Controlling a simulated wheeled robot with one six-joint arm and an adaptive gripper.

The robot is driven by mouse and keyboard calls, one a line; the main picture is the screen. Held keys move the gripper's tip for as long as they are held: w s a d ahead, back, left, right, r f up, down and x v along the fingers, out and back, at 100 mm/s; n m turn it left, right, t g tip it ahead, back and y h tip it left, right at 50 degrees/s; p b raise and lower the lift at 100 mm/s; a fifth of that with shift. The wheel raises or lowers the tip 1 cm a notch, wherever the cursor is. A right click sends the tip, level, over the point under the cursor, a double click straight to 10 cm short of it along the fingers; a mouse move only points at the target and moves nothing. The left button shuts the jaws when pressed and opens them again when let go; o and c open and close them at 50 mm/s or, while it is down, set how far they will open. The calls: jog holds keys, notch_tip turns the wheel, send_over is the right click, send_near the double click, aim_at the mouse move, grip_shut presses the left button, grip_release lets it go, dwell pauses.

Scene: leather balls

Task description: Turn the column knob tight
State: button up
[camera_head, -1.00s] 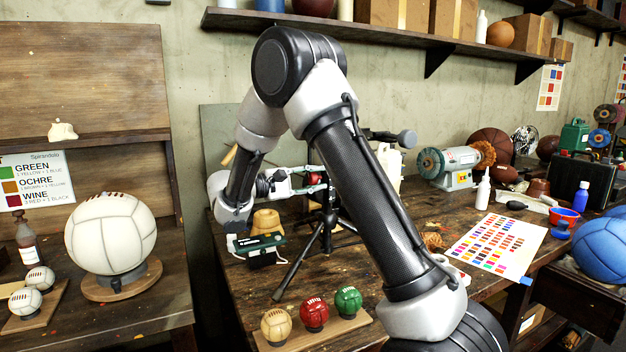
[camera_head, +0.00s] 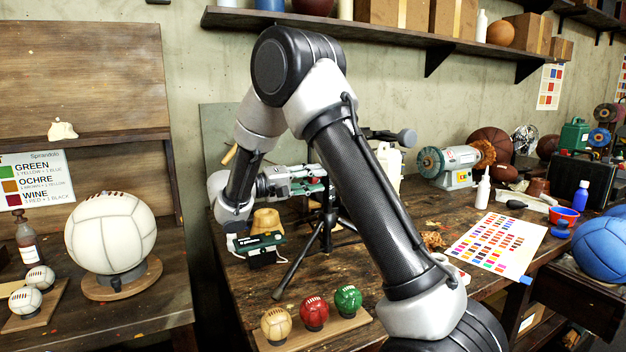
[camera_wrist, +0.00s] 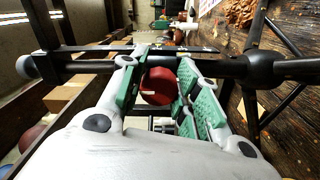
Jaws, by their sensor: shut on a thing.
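The column knob (camera_wrist: 157,86) is red and round and sits between the green-padded fingers in the wrist view. My gripper (camera_wrist: 160,92) is shut on it, with a finger on either side. In the head view my gripper (camera_head: 312,184) reaches in from the left at the black tripod stand (camera_head: 326,222), behind my forearm. The knob is mostly hidden there by the fingers and the arm. In the wrist view the stand's dark bar (camera_wrist: 215,66) runs across behind the fingers. The knob's tightness cannot be seen.
A small green-and-white device (camera_head: 258,246) lies below the gripper on the workbench. Three small balls, tan, red (camera_head: 314,313) and green, stand on a board at the front. A bench grinder (camera_head: 450,165) and a colour chart (camera_head: 497,242) are to the right.

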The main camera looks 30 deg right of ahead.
dwell(0.3)
jog(key=o, duration=1)
jog(key=shift+a, duration=0.1)
jog(key=a, duration=1.1)
jog(key=shift+a, duration=0.4)
